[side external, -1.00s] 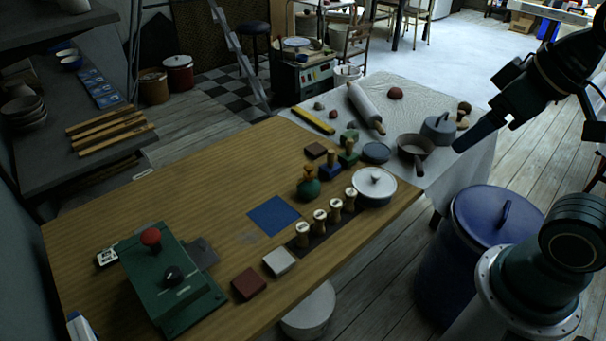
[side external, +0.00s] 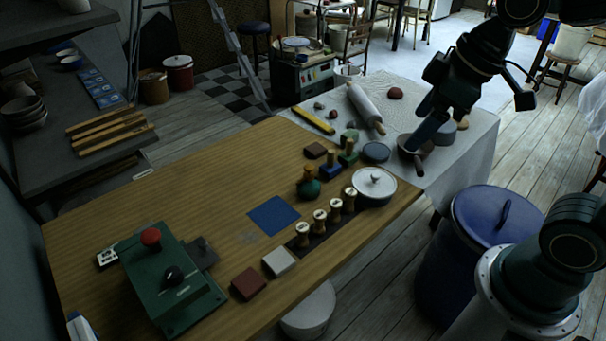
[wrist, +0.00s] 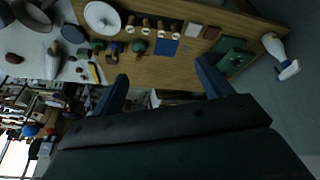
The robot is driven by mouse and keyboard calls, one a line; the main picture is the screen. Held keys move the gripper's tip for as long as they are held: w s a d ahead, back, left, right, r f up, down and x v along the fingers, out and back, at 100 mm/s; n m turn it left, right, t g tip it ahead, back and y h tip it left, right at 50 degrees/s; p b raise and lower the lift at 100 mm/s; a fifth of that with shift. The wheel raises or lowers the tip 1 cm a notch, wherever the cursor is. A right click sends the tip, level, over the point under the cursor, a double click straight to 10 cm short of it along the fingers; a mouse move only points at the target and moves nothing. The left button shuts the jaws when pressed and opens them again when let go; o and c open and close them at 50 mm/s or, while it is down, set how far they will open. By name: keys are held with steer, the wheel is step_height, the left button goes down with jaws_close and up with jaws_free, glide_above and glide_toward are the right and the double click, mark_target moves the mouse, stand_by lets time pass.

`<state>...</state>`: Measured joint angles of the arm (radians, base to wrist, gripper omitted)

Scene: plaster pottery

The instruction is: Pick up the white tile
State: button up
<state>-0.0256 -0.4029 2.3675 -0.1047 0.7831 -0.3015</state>
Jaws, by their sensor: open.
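The white tile (side external: 279,262) lies flat near the front edge of the wooden table, between a dark red tile (side external: 249,284) and a row of wooden stamps (side external: 320,217). In the wrist view the white tile (wrist: 194,30) is small, near the top. My gripper (side external: 421,148) is above the far cloth-covered table, well to the right of the tile and apart from it. In the wrist view my gripper (wrist: 160,85) shows two fingers spread wide with nothing between them.
A green box with a red knob (side external: 165,275) stands left of the tiles. A blue square (side external: 273,215) lies behind the stamps. A white lidded pot (side external: 373,185) and a green stamp (side external: 309,186) stand toward the right. A blue bin (side external: 478,245) stands beside the table.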

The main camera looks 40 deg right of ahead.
steer(key=w+a+f+n+g+y, duration=0.2)
steer(key=w+a+f+n, duration=0.35)
steer(key=w+f, duration=0.4)
steer(key=w+a+f+n+g, duration=0.1)
steer(key=w+a+f+n, duration=0.2)
steer(key=f, duration=0.4)
steer(key=w+a+f+n+g+y, duration=0.1)
steer(key=w+a+f+n, duration=0.2)
steer(key=f, duration=0.4)
steer(key=shift+w+a+f+n, duration=0.25)
steer(key=shift+w+n, duration=0.35)
steer(key=shift+n, duration=0.05)
steer(key=shift+y, duration=0.3)
glide_above(279, 259)
steer(key=d, duration=0.3)
steer(key=shift+a+f, duration=0.15)
steer(key=shift+f, duration=3.8)
steer(key=shift+x, duration=2.6)
steer(key=shift+s, duration=0.1)
steer(key=c, duration=1.1)
